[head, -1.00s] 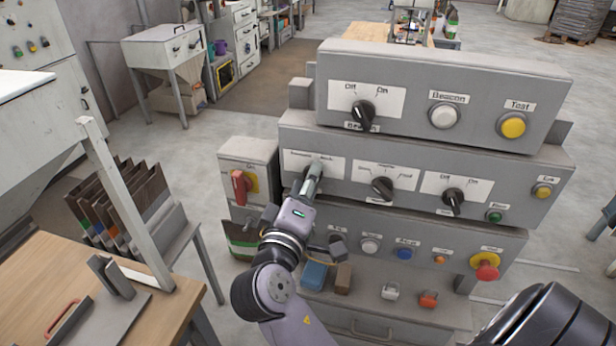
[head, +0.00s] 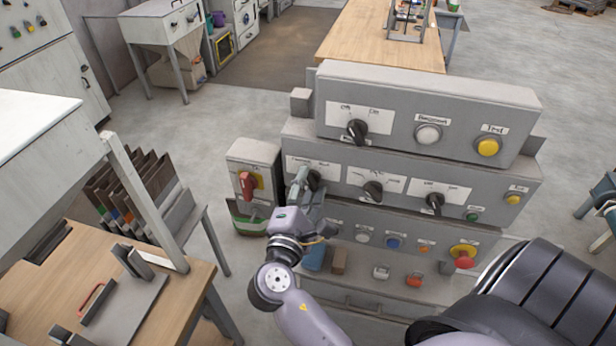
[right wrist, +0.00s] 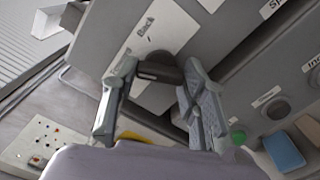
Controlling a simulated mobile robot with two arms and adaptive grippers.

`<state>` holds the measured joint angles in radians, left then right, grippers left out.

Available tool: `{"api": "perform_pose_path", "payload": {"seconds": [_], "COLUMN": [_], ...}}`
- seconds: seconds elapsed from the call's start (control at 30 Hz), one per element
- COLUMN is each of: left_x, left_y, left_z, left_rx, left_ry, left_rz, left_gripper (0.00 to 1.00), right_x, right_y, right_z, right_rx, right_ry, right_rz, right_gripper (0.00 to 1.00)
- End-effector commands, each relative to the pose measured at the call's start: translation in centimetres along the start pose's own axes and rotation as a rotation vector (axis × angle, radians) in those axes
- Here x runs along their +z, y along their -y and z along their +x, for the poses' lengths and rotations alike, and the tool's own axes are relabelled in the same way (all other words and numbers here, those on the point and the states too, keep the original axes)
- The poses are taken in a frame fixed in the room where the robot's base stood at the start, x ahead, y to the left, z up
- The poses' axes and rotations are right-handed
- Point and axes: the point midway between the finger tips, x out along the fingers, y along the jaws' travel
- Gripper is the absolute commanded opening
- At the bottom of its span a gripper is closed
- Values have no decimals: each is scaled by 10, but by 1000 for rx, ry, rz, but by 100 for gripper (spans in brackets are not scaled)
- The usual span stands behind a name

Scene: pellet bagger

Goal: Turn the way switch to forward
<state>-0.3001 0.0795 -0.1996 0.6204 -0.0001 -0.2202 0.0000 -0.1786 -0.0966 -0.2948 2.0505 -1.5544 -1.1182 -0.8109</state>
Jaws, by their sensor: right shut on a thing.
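The way switch (head: 314,178) is the dark knob at the left end of the panel's middle row, on a white label plate. My right gripper (head: 303,182) is at this knob and partly hides it in the head view. In the right wrist view the knob (right wrist: 160,71) sits between the two fingers of my right gripper (right wrist: 158,75), which are shut on it. The rest of the lettering is hidden or too blurred, and I cannot tell which mark the knob points to. My left gripper is not in view.
More dark knobs (head: 373,191) and (head: 435,203) are to the right in the same row. A red rotary switch (head: 247,185) is on a box at the left. A red stop button (head: 464,255) is at the lower right. A wooden table (head: 110,290) stands at front left.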

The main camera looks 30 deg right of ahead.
Motion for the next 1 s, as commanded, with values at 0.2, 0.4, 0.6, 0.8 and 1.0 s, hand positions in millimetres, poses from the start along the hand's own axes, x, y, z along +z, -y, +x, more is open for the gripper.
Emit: {"api": "perform_pose_path", "payload": {"seconds": [0.2, 0.4, 0.6, 0.8, 1.0], "left_x": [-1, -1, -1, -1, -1], "left_y": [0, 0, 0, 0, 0], "left_z": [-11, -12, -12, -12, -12], "left_rx": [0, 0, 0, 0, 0], "left_ry": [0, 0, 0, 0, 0], "left_rz": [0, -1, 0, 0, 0], "left_gripper": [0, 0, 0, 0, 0], "right_x": [0, -1, -1, -1, -1], "right_y": [0, 2, 2, 2, 2], "right_z": [-1, -1, -1, -1, 0], "right_rx": [-3, -3, -3, -4, -2], "right_ry": [-2, -2, -3, -3, -2], "right_rz": [-74, -100, -103, -102, -100], "right_gripper": [12, 12, 12, 42, 56]}}
